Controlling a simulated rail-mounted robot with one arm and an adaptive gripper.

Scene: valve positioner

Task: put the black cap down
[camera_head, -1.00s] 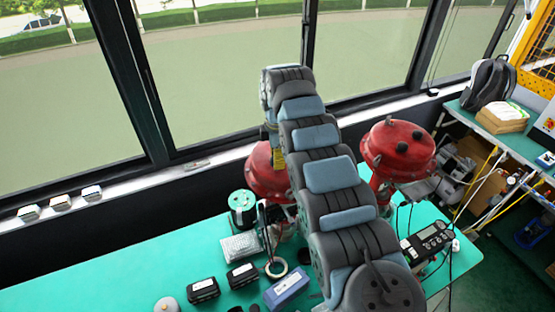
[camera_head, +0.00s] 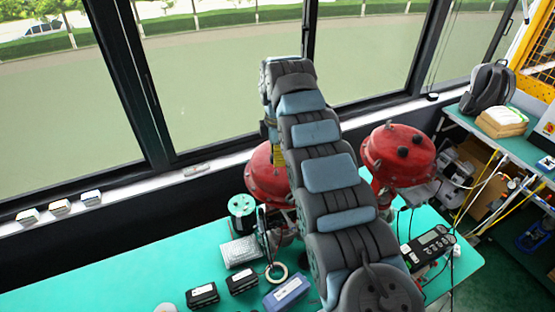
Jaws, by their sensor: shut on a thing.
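My arm reaches up and away over the green table (camera_head: 130,275) and bends down at its far end, in front of the window. My gripper is hidden behind my own arm links, so its jaws cannot be seen. I cannot make out the black cap; it may be hidden there too. Two red domed valve actuators stand on the table. The left one (camera_head: 262,180) is partly covered by my arm, and the right one (camera_head: 397,155) is clear of it.
A green-topped round item (camera_head: 241,206), a silvery block (camera_head: 240,251), a pale ring (camera_head: 277,271), two black boxes (camera_head: 202,295) (camera_head: 241,281) and a blue box (camera_head: 287,292) sit left of my arm. A handheld device (camera_head: 428,248) lies right. The left table is clear.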

